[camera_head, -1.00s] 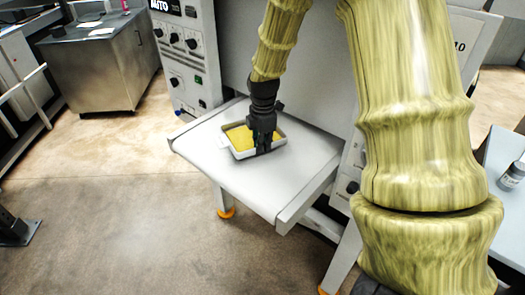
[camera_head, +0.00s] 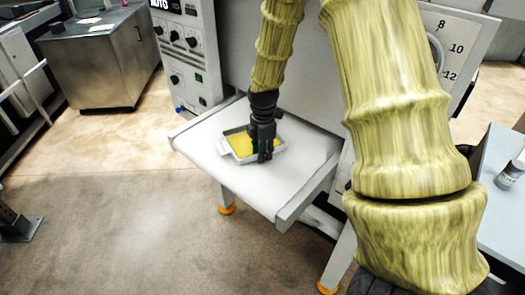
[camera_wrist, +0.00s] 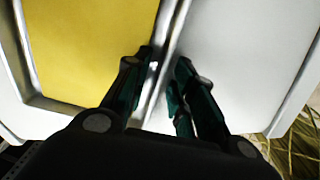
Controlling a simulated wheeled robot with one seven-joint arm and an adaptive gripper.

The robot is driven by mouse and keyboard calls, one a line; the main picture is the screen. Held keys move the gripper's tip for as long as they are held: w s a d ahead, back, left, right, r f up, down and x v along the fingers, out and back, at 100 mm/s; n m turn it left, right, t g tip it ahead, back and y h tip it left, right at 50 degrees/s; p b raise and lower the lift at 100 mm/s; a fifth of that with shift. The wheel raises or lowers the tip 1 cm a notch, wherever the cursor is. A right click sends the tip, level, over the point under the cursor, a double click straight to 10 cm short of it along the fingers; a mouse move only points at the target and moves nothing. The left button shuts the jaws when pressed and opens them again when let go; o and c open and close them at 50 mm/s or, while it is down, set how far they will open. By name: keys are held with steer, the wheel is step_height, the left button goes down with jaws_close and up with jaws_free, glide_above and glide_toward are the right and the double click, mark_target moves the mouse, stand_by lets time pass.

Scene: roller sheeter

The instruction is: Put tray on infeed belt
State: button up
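The tray (camera_head: 282,148) is a shallow light-grey pan with a yellow sheet inside and a tab handle at its left end. It is over the white infeed belt (camera_head: 225,172) and appears to rest on it, though any small gap beneath is hard to judge. My gripper (camera_head: 265,158) points down at the tray's near right side wall. The belt (camera_wrist: 250,60) shows to the right. The fingers hide part of the wall.
The machine's control panel (camera_head: 185,55) with knobs stands behind the belt's left end. A steel cabinet (camera_head: 105,60) is at the back left. A blue-grey table with a bottle (camera_head: 511,172) is at the right.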

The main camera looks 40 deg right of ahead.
step_height(320, 180, up, 12)
steer(key=b, duration=0.3)
steer(key=shift+s+r+b, duration=0.15)
steer(key=shift+r+b, duration=0.05)
steer(key=shift+b, duration=0.2)
stand_by(0.4)
